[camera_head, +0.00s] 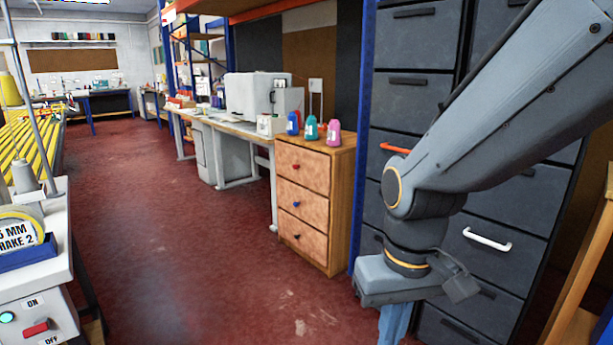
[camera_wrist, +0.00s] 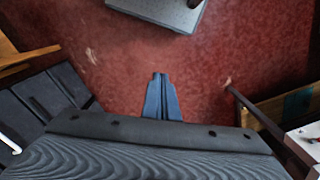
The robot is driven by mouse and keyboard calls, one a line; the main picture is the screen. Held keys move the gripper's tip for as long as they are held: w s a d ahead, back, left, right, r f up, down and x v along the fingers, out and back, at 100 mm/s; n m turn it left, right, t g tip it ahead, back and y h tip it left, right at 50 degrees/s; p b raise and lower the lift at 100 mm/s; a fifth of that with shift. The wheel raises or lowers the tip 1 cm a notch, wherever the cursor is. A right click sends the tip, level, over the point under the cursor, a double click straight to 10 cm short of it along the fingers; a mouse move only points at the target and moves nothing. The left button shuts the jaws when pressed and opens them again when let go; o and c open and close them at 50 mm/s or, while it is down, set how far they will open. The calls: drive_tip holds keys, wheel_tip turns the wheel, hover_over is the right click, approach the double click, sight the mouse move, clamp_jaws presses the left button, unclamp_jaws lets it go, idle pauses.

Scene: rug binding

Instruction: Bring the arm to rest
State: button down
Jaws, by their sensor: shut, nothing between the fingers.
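My gripper (camera_wrist: 161,78) shows in the wrist view with its two blue fingers together and nothing between them, pointing down over the red floor. In the head view my arm comes in from the upper right, bends at the elbow and hangs down at the right. There the blue fingers (camera_head: 393,325) show only in part, cut off by the bottom edge. The gripper is in front of the dark drawer cabinet (camera_head: 503,240), and no contact with it shows.
A wooden drawer unit (camera_head: 305,205) with several bottles (camera_head: 311,128) on top stands left of the cabinet. A machine table with an ON/OFF switch box (camera_head: 38,318) is at the lower left. The red floor (camera_head: 170,230) between them is clear.

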drive_tip(key=d+r+m+p, duration=0.2)
drive_tip(key=d+r+p, duration=0.4)
drive_tip(key=p, duration=0.5)
drive_tip(key=shift+s+d+r, duration=0.35)
drive_tip(key=shift+s+r, duration=0.05)
drive_tip(key=shift+r, duration=0.2)
